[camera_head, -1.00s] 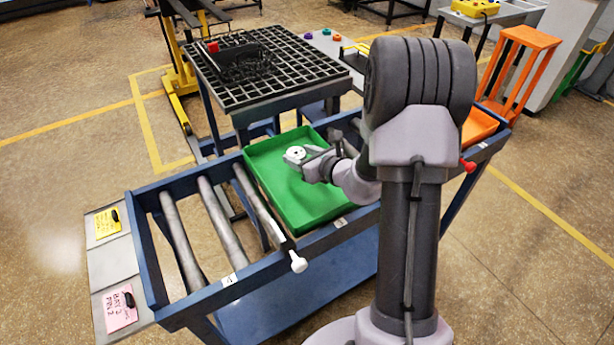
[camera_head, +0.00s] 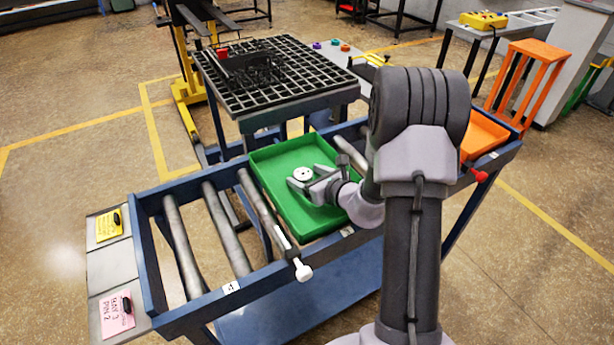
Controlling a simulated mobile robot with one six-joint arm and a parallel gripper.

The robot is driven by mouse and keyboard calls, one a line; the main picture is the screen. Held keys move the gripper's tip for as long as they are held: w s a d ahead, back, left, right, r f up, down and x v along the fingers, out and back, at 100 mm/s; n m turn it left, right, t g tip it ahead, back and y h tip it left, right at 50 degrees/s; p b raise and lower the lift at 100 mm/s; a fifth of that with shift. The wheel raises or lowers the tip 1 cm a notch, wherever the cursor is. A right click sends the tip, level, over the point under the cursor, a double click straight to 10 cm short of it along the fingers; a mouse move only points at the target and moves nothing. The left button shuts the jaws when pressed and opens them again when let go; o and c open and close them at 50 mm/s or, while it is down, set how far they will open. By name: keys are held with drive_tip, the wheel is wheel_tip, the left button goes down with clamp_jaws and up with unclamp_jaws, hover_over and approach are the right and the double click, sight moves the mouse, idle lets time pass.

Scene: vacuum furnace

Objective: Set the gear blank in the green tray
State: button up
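The gear blank (camera_head: 302,174), a small pale disc with dark holes, is inside the green tray (camera_head: 262,182), apparently flat on its floor. The tray sits on the roller cart. My gripper (camera_head: 306,177) is low over the tray, reaching in from the right. Its two fingers are spread, with the blank at their tips, and they look clear of it. Whether a finger still touches the blank is too small to tell.
A black grid-topped table (camera_head: 275,80) with a dark fixture stands behind the tray. Bare rollers (camera_head: 226,230) lie left of it, with a white-knobbed lever (camera_head: 302,271) at the cart's front. An orange tray (camera_head: 482,133) is at the cart's right end.

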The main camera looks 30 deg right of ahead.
drive_tip(key=shift+r, duration=0.1)
drive_tip(key=shift+s+d+r+p, duration=0.1)
drive_tip(key=shift+s+r+p, duration=0.15)
drive_tip(key=shift+p, duration=0.1)
drive_tip(key=p+v, duration=0.2)
drive_tip(key=v, duration=0.9)
drive_tip(key=shift+s, duration=0.1)
drive_tip(key=s+a+r+n+g+y, duration=0.2)
drive_tip(key=a+r+n+g+y, duration=0.15)
drive_tip(key=a+r+n, duration=0.5)
drive_tip(key=s+a+r+n+g+y, duration=0.2)
drive_tip(key=s+a+r+n+y, duration=0.3)
drive_tip(key=a, duration=0.7)
drive_tip(key=s+a+n+g+h, duration=0.3)
drive_tip(key=s+a+n, duration=0.2)
drive_tip(key=n, duration=0.2)
drive_tip(key=s+d+r+n+t+h, duration=0.1)
drive_tip(key=s+d+r+n+h, duration=0.2)
drive_tip(key=s+n, duration=0.5)
drive_tip(key=shift+d+r+n+h, duration=0.4)
drive_tip(key=shift+n+h, duration=0.35)
drive_tip(key=shift+h, duration=0.4)
